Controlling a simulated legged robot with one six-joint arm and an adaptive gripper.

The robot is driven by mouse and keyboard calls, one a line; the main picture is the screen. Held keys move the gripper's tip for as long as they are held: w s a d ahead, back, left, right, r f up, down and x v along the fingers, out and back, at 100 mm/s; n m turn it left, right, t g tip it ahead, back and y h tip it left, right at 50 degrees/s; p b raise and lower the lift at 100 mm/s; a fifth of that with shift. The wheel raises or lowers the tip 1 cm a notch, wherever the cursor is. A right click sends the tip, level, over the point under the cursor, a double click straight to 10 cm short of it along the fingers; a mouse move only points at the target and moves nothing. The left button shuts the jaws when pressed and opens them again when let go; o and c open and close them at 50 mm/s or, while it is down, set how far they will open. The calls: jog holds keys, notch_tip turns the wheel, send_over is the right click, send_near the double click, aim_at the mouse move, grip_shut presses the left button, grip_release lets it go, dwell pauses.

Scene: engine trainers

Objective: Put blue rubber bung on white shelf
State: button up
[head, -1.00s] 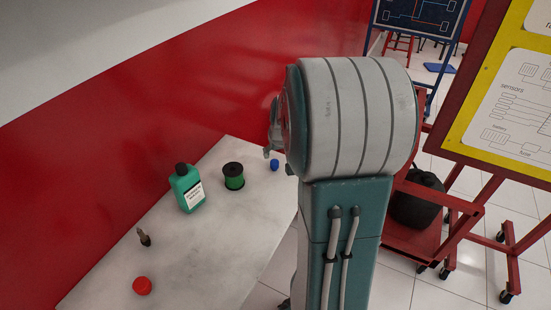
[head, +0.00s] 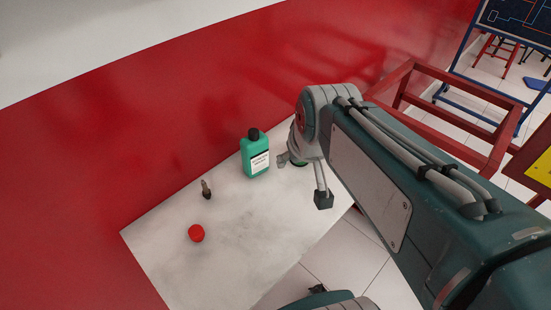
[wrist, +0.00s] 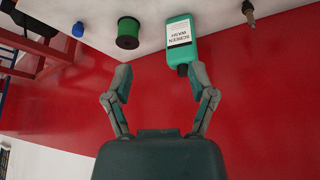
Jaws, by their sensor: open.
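The blue rubber bung (wrist: 78,30) stands at the upper left of the wrist view, on a pale worktop beside a green spool. In the head view my arm hides it. My gripper (wrist: 161,74) is open and empty in the wrist view, its fingers spread wide below the screen wash bottle and apart from the bung. In the head view my gripper (head: 302,178) is over the right part of the white-grey worktop (head: 180,268). No separate white shelf can be made out.
A green screen wash bottle (head: 255,158) with a black cap stands close to my gripper. The spool (wrist: 128,33), a small brown-tipped tool (head: 206,189) and a red cap (head: 196,233) are also on the worktop. A red wall (head: 130,130) runs behind; a red frame (head: 440,110) stands right.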

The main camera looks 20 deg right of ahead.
jog(key=s+a+n, duration=0.1)
jog(key=s+a, duration=0.3)
jog(key=s, duration=0.2)
jog(key=shift+a+y, duration=0.15)
jog(key=shift+y, duration=0.15)
dwell(0.8)
